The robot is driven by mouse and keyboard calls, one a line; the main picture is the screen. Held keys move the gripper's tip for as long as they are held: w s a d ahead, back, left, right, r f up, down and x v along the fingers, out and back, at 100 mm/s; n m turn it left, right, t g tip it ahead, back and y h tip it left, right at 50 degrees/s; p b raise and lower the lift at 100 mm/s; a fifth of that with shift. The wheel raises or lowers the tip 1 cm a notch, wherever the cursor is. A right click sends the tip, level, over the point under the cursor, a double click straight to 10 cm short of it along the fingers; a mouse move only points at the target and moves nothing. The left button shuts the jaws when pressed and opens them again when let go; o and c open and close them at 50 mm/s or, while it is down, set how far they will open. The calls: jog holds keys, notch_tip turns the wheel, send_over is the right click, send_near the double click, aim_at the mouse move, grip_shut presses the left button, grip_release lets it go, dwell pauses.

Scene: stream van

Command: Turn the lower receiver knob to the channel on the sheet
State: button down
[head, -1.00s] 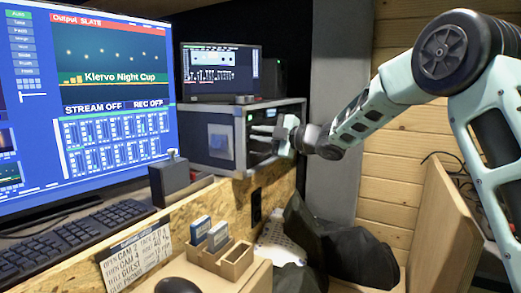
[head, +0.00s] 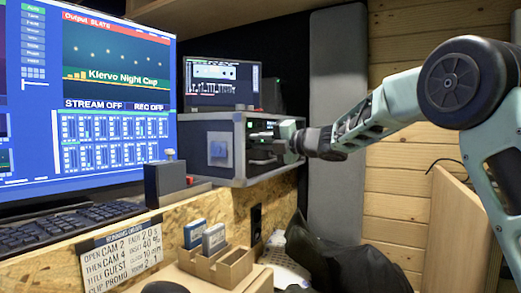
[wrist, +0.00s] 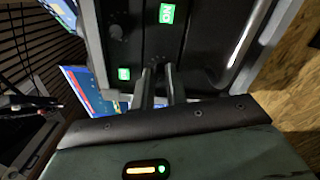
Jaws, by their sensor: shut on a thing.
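The receiver rack, a grey-edged case (head: 239,150), stands right of the large monitor, with its dark front facing right. My gripper (head: 281,147) is at that front; the arm comes in from the right. In the wrist view my gripper (wrist: 155,75) has its two narrow fingers close together at the dark panel, shut on a small dark knob (wrist: 157,66), which they mostly hide. Another dark knob (wrist: 115,32) is free at upper left. Two green displays glow on the panel, one (wrist: 166,13) beyond the fingers and one (wrist: 124,73) to their left. The knob's pointer cannot be made out.
A printed running-order sheet (head: 121,257) hangs on the desk's front; its small lines are hard to read. A wooden holder (head: 216,265) with two cards stands below the rack. A black bag (head: 345,262) lies at lower right. A wooden partition (head: 457,230) stands under my arm.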

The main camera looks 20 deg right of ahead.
jog(key=shift+f, duration=0.1)
dwell(0.3)
jog(key=shift+n, duration=0.3)
jog(key=c, duration=1.4)
grip_release()
jog(key=v, duration=1.7)
jog(key=shift+s+d, duration=0.15)
